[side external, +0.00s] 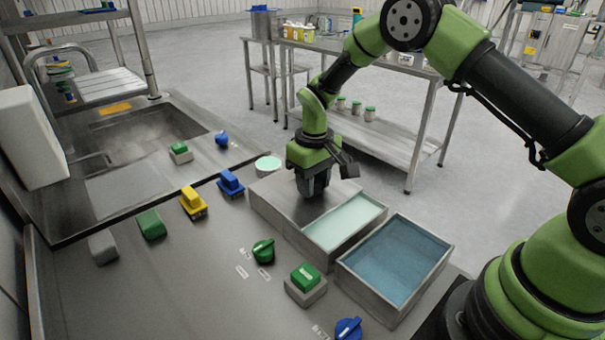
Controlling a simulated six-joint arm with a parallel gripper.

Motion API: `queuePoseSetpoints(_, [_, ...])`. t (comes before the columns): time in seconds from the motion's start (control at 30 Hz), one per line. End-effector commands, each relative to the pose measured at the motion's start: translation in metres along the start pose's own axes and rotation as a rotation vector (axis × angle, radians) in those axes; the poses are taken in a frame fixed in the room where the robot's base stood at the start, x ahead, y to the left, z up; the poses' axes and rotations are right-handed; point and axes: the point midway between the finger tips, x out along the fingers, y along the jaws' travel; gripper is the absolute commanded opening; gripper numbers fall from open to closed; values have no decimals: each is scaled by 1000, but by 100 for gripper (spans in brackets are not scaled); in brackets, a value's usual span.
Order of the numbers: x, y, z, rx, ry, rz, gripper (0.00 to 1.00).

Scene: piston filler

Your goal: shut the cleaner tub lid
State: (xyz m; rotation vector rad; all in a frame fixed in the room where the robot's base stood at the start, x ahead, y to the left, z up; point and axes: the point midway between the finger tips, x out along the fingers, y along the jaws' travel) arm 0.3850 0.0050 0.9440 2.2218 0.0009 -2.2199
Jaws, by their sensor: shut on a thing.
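A steel tub with pale green liquid (346,226) stands on the counter. A flat steel lid (272,203) lies at its left, covering part of that side and leaving the liquid open to view on the right. My gripper (312,192) points down at the lid and is shut on it; the fingers hide the part that they hold. A second steel tub with blue liquid (396,262) stands to the right, uncovered. I cannot read a label telling which tub is the cleaner one.
A green knob (263,251), a green button box (306,284) and a blue knob (348,329) stand in front of the tubs. Yellow (193,201), blue (231,183) and green (151,224) brushes or blocks lie to the left, by a sink (140,135). A round pale-green-topped container (268,165) stands behind the lid.

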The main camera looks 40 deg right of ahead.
Motion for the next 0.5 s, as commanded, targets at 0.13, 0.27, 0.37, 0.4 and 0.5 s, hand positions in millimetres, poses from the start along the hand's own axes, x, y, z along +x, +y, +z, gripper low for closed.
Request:
queuePoseSetpoints(0.13, [0, 0, 22, -2, -3, 1, 0])
queuePoseSetpoints(0.27, [0, 0, 42, -1, -3, 0, 0])
queuePoseSetpoints(0.37, [0, 0, 56, -2, -3, 0, 0])
queuePoseSetpoints(0.4, [0, 0, 60, -1, -2, 0, 0])
queuePoseSetpoints(0.5, [0, 0, 67, 0, -3, 0, 0])
